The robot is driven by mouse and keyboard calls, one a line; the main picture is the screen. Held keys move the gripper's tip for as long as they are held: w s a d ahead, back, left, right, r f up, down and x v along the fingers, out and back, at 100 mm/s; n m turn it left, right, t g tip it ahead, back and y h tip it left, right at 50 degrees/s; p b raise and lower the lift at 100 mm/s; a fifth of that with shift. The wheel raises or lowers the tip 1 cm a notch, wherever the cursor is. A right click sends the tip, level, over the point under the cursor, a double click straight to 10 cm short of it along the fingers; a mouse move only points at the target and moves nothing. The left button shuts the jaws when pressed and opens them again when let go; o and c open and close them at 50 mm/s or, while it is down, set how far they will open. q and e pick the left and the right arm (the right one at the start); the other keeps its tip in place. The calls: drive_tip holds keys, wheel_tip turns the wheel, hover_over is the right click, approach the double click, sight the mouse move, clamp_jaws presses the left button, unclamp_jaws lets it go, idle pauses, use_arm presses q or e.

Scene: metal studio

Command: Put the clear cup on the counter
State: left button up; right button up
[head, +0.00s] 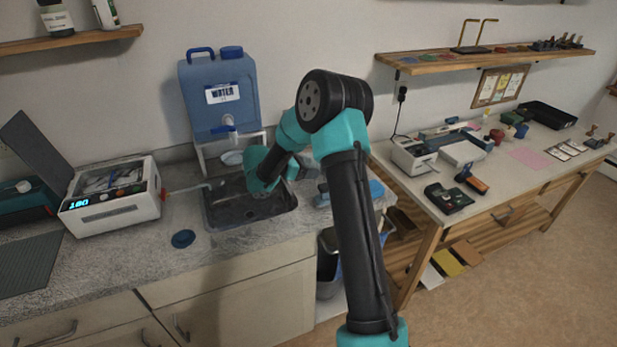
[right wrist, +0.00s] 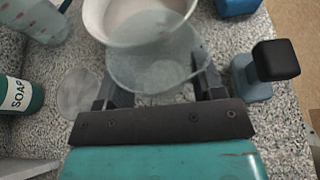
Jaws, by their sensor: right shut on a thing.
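The clear cup (right wrist: 152,72), greyish and see-through, sits between the two fingers of my right gripper (right wrist: 157,84) in the right wrist view, and the gripper is shut on it. A white, round, bowl-like rim (right wrist: 135,30) shows just beyond the cup and overlaps it; I cannot tell whether they touch. The speckled counter (right wrist: 285,125) lies below; it also shows in the head view (head: 205,262). In the head view my right arm reaches to the back of the sink, and its fingers and the cup are hidden there. My left gripper is not in view.
A green soap bottle (right wrist: 18,95) and a clear round disc (right wrist: 85,92) are left of my gripper. A black-topped blue-grey thing (right wrist: 268,70) is close on the right. The sink (head: 250,210) and blue water container (head: 218,90) are near my right wrist.

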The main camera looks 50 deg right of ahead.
drive_tip(key=shift+f, duration=1.85)
drive_tip(key=shift+f, duration=0.15)
drive_tip(key=o, duration=0.9)
drive_tip(key=shift+o, duration=0.2)
drive_tip(key=v, duration=1.2)
